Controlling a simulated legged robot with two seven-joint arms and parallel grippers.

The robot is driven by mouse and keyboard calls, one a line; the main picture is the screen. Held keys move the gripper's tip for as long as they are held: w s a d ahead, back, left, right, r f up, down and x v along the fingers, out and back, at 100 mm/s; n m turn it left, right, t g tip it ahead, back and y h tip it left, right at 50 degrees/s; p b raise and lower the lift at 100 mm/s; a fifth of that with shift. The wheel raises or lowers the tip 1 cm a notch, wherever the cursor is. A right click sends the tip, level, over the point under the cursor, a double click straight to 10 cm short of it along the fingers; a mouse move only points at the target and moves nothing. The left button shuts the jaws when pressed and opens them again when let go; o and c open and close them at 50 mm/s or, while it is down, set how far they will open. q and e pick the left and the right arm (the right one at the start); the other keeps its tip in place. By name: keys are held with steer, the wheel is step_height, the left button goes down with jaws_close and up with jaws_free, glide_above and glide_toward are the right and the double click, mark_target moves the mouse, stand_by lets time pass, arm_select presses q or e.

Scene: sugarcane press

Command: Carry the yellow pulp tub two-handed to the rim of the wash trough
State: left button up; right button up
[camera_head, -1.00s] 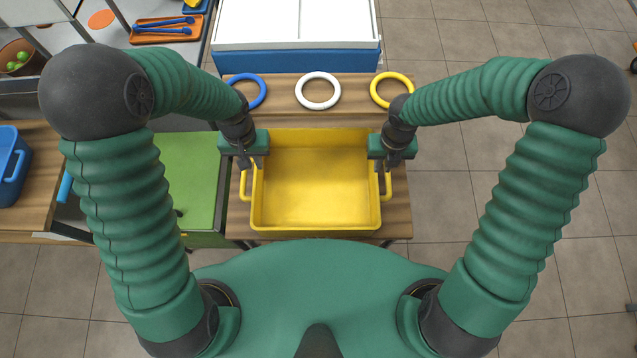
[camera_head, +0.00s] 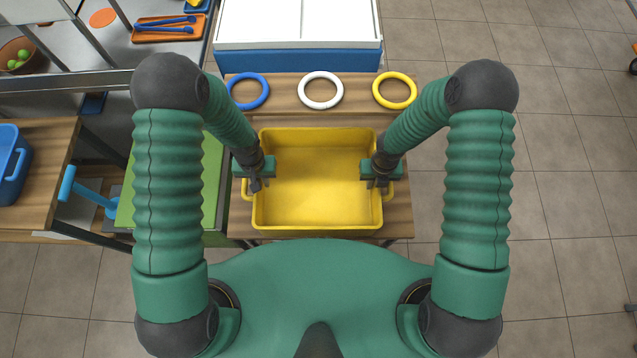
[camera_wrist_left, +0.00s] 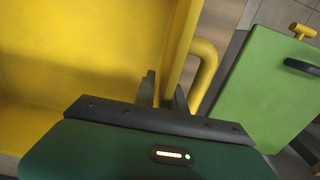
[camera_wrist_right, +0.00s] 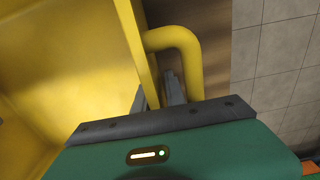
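The yellow pulp tub (camera_head: 315,190) stands upright on a wooden table, empty, with a loop handle on each side. My left gripper (camera_head: 256,184) is at the tub's left rim. In the left wrist view its fingers (camera_wrist_left: 164,92) are apart on either side of the tub wall, beside the left handle (camera_wrist_left: 206,75). My right gripper (camera_head: 377,183) is at the right rim. In the right wrist view its fingers (camera_wrist_right: 155,97) are apart across the wall, beside the right handle (camera_wrist_right: 187,50). Contact with the wall is unclear. I cannot identify the wash trough with certainty.
Blue (camera_head: 248,91), white (camera_head: 321,90) and yellow (camera_head: 395,90) rings lie behind the tub. A white-topped blue unit (camera_head: 298,60) stands beyond. A green-topped unit (camera_head: 212,185) is left of the table, with a blue tub (camera_head: 10,165) farther left. Open tiled floor (camera_head: 560,200) lies right.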

arm_select(q)
steer(key=shift+a, duration=0.15)
steer(key=shift+c, duration=0.2)
arm_select(e)
steer(key=shift+a, duration=0.15)
steer(key=shift+c, duration=0.2)
arm_select(q)
steer(key=shift+a, duration=0.1)
jaws_close()
arm_select(e)
steer(key=shift+a, duration=0.1)
jaws_close()
arm_select(q)
steer(key=shift+d, duration=0.2)
arm_select(e)
steer(key=shift+d, duration=0.2)
